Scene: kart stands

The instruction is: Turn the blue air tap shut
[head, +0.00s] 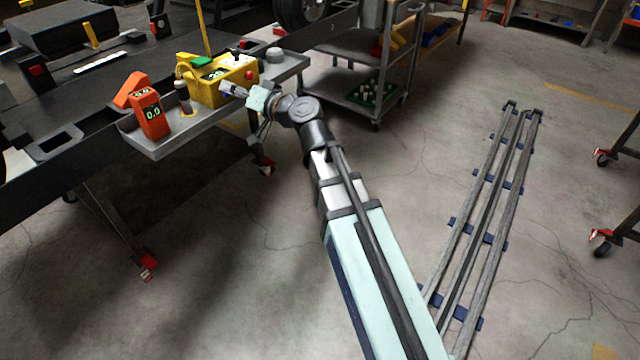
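My arm reaches up from the bottom right, and my gripper (240,92) is at the front face of a yellow box-shaped unit (206,91) on a grey tray. The unit has a dark display with green digits and a red round knob (250,75). A small bluish part (229,87) shows at the gripper's tip, against the unit's front. It may be the blue air tap, but it is too small and too covered by the gripper to be sure. I cannot tell whether the fingers touch it or are closed around it.
The grey tray (160,152) also holds an orange meter (151,115) reading 0.0, a second orange device behind it, and a small dark cylinder (183,97). A grey shelf cart (345,80) stands behind. Rails (490,215) lie on the open floor at right.

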